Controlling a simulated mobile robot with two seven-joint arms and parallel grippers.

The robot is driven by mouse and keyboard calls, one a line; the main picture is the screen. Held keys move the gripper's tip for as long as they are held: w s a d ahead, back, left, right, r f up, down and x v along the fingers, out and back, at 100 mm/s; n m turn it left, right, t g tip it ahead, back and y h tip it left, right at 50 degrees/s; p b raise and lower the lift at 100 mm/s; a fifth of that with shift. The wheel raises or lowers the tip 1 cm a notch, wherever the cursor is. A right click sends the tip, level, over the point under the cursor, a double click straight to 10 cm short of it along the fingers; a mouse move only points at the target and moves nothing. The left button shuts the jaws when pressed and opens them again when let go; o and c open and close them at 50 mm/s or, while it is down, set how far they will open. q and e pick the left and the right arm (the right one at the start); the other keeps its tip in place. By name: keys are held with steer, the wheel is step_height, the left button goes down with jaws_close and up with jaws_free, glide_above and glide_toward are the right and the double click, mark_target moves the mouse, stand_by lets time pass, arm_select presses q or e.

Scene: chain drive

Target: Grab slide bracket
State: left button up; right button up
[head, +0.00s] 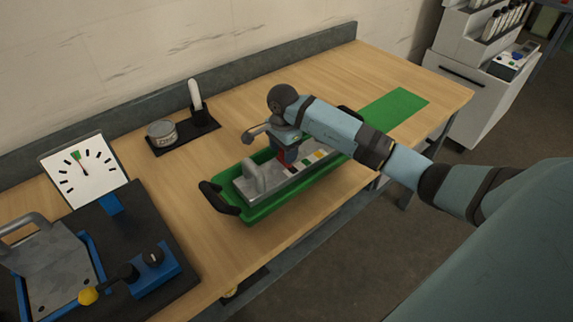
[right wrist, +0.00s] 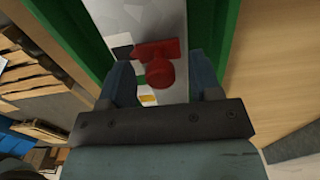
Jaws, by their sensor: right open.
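A green tray (head: 250,215) with black end handles stands on the wooden table. It holds a long grey metal assembly (head: 264,182) with a raised grey piece at its left end and small coloured patches along its top. A red part (head: 291,154) stands on the assembly below my right gripper (head: 288,143). In the right wrist view the red part (right wrist: 158,63) has a flat bar and a round knob. My right gripper (right wrist: 163,80) is open, its fingers on either side of the knob; contact cannot be told. I cannot tell which part is the slide bracket. My left gripper is out of view.
A dial gauge (head: 80,165) and a dark fixture with a blue box (head: 155,270) and yellow knob stand at the left. A black holder (head: 182,131) with a tin is behind the tray. A bare green mat (head: 397,107) lies to the right.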

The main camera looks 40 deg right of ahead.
steer(key=shift+f, duration=0.1)
steer(key=shift+c, duration=0.5)
jaws_close()
steer(key=shift+w, duration=0.1)
stand_by(0.8)
